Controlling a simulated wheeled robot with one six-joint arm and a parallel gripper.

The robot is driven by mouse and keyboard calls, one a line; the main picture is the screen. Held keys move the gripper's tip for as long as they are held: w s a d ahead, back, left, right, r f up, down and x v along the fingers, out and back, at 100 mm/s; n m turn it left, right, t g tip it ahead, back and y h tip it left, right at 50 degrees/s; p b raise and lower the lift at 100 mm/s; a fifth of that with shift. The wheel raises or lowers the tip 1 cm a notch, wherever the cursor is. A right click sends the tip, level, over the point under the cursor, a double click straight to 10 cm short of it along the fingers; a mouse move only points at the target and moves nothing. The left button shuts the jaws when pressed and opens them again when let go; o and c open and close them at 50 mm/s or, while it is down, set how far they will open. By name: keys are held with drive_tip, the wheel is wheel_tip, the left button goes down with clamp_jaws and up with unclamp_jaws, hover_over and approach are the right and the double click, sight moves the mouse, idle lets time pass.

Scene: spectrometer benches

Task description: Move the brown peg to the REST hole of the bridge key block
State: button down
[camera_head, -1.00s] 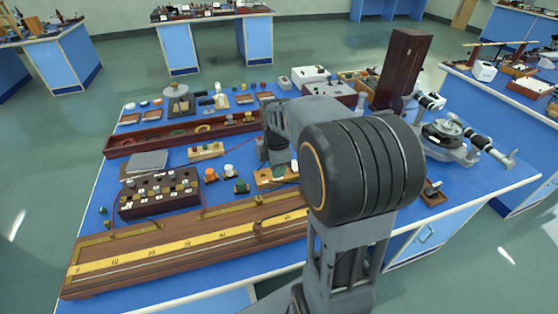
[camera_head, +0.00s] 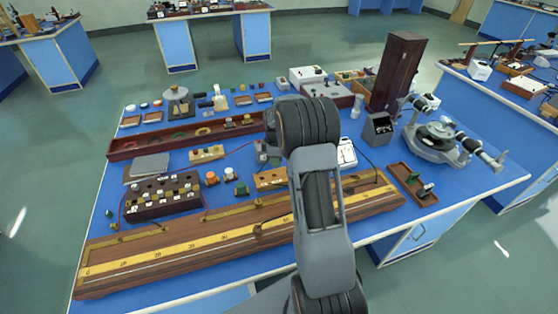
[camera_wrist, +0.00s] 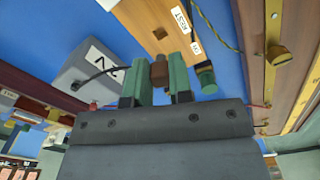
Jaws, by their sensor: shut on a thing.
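My gripper (camera_wrist: 160,80) is shut on the brown peg (camera_wrist: 159,71), which sits between its two green fingertips. The wooden bridge key block (camera_wrist: 136,14) is beside the peg in the wrist view. Its REST label (camera_wrist: 181,18) is near a dark hole (camera_wrist: 160,33), and the held peg is apart from that hole in the picture. A green peg or knob (camera_wrist: 206,79) is right of the fingers, by a second small label. In the head view, the wooden block (camera_head: 270,180) is partly hidden by my arm, and the held peg cannot be made out.
A grey meter box (camera_wrist: 92,68) with a dark cable is left of the fingers. A long wooden metre bridge (camera_head: 190,248) runs along the table's front. A dark plug box (camera_head: 160,200) and small coloured-top parts stand left of the block. A thin wire passes near the block.

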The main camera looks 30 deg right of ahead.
sight(276, 171)
drive_tip(key=shift+f+b, duration=2)
drive_tip(key=shift+f, duration=1.1)
drive_tip(key=c, duration=0.9)
unclamp_jaws()
drive_tip(key=shift+c, duration=0.2)
drive_tip(key=shift+r, duration=0.2)
wheel_tip(276, 171, up, 13)
drive_tip(key=shift+r, duration=0.2)
